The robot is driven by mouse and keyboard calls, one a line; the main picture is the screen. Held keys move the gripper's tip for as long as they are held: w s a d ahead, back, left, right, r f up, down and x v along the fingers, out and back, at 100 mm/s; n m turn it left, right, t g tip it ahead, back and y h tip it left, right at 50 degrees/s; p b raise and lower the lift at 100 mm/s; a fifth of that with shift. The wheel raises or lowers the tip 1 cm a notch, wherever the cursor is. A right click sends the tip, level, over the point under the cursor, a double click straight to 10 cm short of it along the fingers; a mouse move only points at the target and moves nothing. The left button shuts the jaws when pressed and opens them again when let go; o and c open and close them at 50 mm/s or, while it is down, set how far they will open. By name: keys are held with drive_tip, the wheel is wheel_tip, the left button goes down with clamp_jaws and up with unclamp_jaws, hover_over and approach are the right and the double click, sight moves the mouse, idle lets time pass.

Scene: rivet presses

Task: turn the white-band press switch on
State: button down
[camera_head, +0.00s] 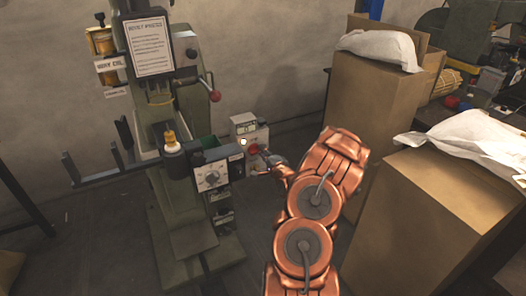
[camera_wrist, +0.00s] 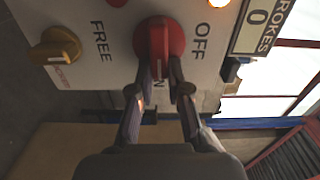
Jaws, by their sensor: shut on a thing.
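The green rivet press (camera_head: 160,80) stands against the wall, with a control box (camera_head: 243,130) at its right side. On this box is a red switch (camera_head: 253,149). In the wrist view the red switch (camera_wrist: 158,38) is large, between the words FREE and OFF. Its grip bar runs up and down the picture, its lower end by a letter N that is mostly hidden. My gripper (camera_wrist: 162,82) is shut on the red switch, one finger on each side of the bar. In the head view my gripper (camera_head: 263,160) is small beside the box.
A yellow knob (camera_wrist: 55,48) is left of the switch, a lit lamp (camera_wrist: 219,2) and a strokes counter reading 0 (camera_wrist: 262,22) to its right. A red-ball lever (camera_head: 214,95) sticks out above the box. Cardboard boxes (camera_head: 365,115) stand right of my arm.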

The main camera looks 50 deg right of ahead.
drive_tip(key=shift+f+m, duration=0.1)
drive_tip(key=shift+m, duration=0.2)
idle(0.4)
drive_tip(key=c, duration=1.1)
unclamp_jaws()
drive_tip(key=shift+s, duration=0.1)
drive_tip(key=shift+v, duration=5.95)
